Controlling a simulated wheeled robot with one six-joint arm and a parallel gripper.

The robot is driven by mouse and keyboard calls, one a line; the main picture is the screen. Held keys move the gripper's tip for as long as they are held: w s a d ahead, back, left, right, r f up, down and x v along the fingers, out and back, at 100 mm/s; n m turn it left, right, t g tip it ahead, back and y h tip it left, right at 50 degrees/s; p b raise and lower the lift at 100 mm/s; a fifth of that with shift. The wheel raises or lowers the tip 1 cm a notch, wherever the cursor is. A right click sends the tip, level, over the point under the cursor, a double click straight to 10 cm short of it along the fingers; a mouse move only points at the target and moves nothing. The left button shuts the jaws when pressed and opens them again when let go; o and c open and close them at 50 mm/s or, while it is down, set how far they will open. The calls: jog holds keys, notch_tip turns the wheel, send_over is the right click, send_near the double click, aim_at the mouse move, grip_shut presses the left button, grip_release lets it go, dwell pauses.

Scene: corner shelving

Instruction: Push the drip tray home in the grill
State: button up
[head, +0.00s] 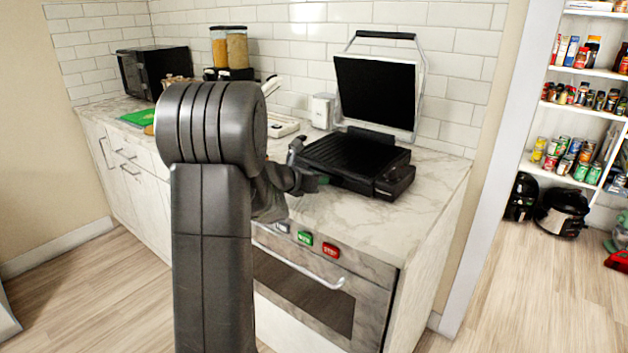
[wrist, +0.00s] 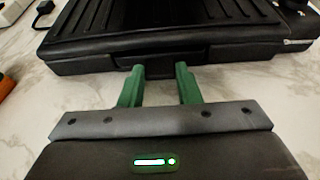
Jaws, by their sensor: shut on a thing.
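The black grill (head: 350,152) stands on the marble counter with its lid (head: 375,92) raised. Its ridged plate and front body (wrist: 90,65) fill the top of the wrist view. The drip tray (wrist: 159,71) shows as a small dark tab at the middle of the grill's lower front; the rest of it is hidden in the body. My gripper (wrist: 159,74) has its green fingers on either side of this tab, shut on it. In the head view my gripper (head: 320,181) is at the grill's front left, partly hidden by my arm. How far the tray sticks out is hard to tell.
An oven with a handle and coloured buttons (head: 305,238) is below the counter front. A white canister (head: 321,111) and food dispensers (head: 237,50) stand behind to the left. The counter (head: 437,180) right of the grill is clear.

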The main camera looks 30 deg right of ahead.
jog(key=o, duration=1.2)
jog(key=shift+d, duration=0.1)
jog(key=v, duration=1.3)
jog(key=shift+a+r+p, duration=0.2)
jog(key=shift+a+p, duration=0.15)
jog(key=shift+d+f, duration=0.1)
jog(key=x, duration=1.3)
jog(key=shift+d+f+b, duration=0.15)
jog(key=shift+d+b, duration=0.1)
jog(key=shift+b, duration=0.1)
jog(key=shift+s+a, duration=0.1)
jog(key=shift+a, duration=0.2)
